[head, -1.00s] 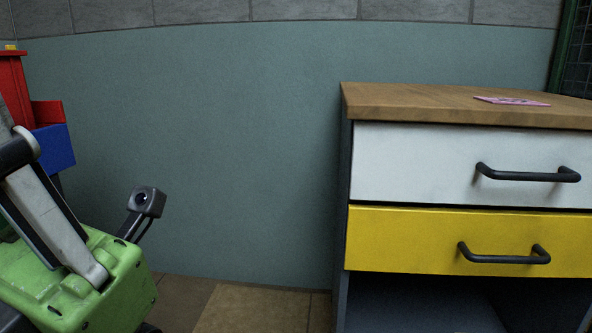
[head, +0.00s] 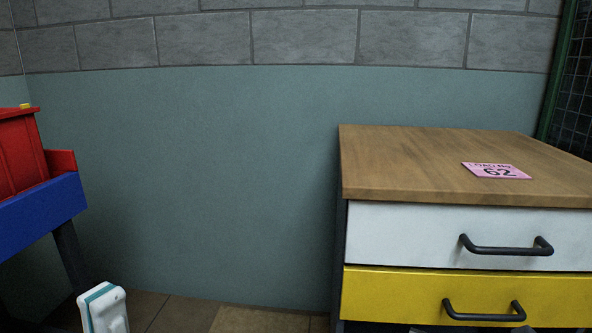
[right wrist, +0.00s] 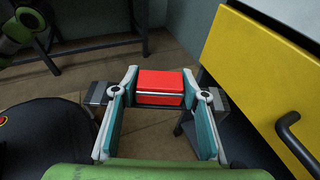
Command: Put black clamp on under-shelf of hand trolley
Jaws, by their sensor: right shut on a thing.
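My right gripper (right wrist: 160,92) has teal and white fingers and is shut on a red box (right wrist: 161,87) with a pale band, beside the yellow drawer. Part of my left gripper (head: 104,309), white with a teal stripe, shows at the lower left edge in the head view. Whether it is open or shut cannot be seen. I cannot make out a black clamp or a hand trolley in either current view.
A cabinet with a wooden top (head: 410,165), a white drawer (head: 400,233) and a yellow drawer (head: 390,297) stands at right. A pink card (head: 497,171) lies on top. A blue table (head: 40,214) with a red container (head: 18,155) stands at left. Floor between shows clear.

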